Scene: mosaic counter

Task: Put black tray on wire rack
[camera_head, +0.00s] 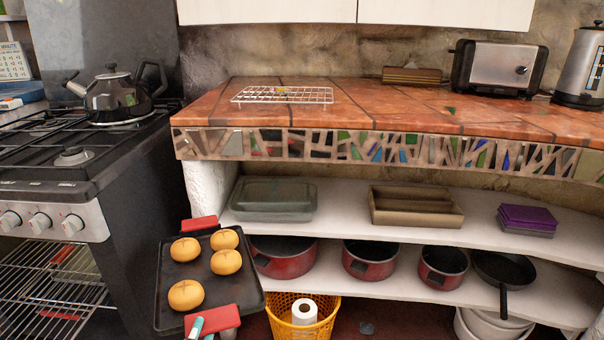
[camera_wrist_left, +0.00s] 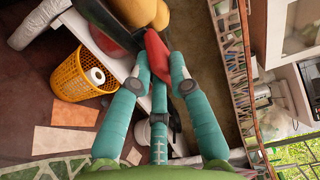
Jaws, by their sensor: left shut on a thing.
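The black tray (camera_head: 207,282) is held in front of the counter, between the stove and the lower shelves, with several round golden buns (camera_head: 186,295) on it. It has a red handle at its far end (camera_head: 199,223) and another at its near end (camera_head: 224,319). My left gripper (camera_head: 199,328) is shut on the near red handle. In the left wrist view, the teal fingers (camera_wrist_left: 160,75) close around the red handle (camera_wrist_left: 156,50). The wire rack (camera_head: 284,95) lies empty on the tiled countertop. My right gripper is not seen.
The countertop (camera_head: 400,110) is clear right of the rack, with a toaster (camera_head: 498,67) and kettle (camera_head: 580,65) farther right. The stove (camera_head: 75,145) stands left. Shelves below hold a glass dish (camera_head: 273,200) and red pots (camera_head: 370,260). A yellow basket (camera_head: 327,318) stands below.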

